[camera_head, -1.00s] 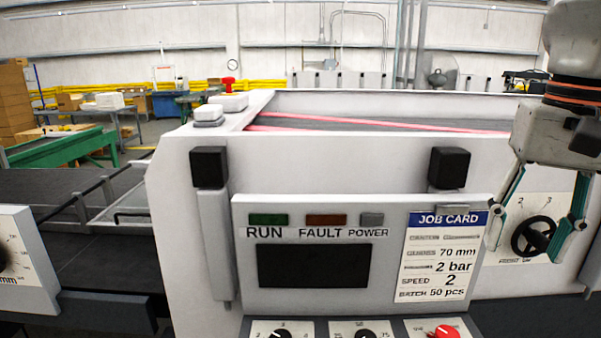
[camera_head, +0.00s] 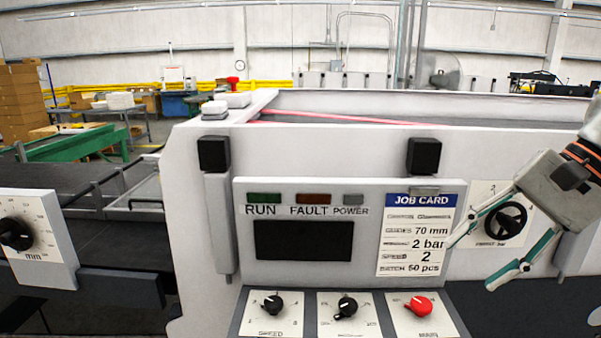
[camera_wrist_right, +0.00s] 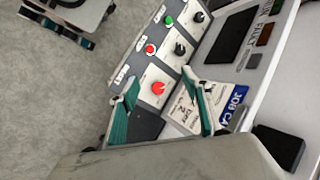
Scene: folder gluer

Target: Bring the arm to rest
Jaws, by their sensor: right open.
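My right gripper (camera_head: 472,266) is open, with nothing between its teal fingers. It hangs in front of the machine's right side, its fingers pointing left and down, near the right edge of the job card (camera_head: 420,235). Behind it is a dial with a black handwheel (camera_head: 502,222). In the right wrist view the open gripper (camera_wrist_right: 158,78) shows its two fingers apart, with the control panel beyond and a red knob (camera_wrist_right: 159,88) seen between them. My left gripper is not in view.
The control panel has a dark screen (camera_head: 304,240), black knobs (camera_head: 272,304) and a red knob (camera_head: 418,305). A mm dial box (camera_head: 38,238) stands at the left. A red emergency button (camera_head: 233,82) sits on top of the machine.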

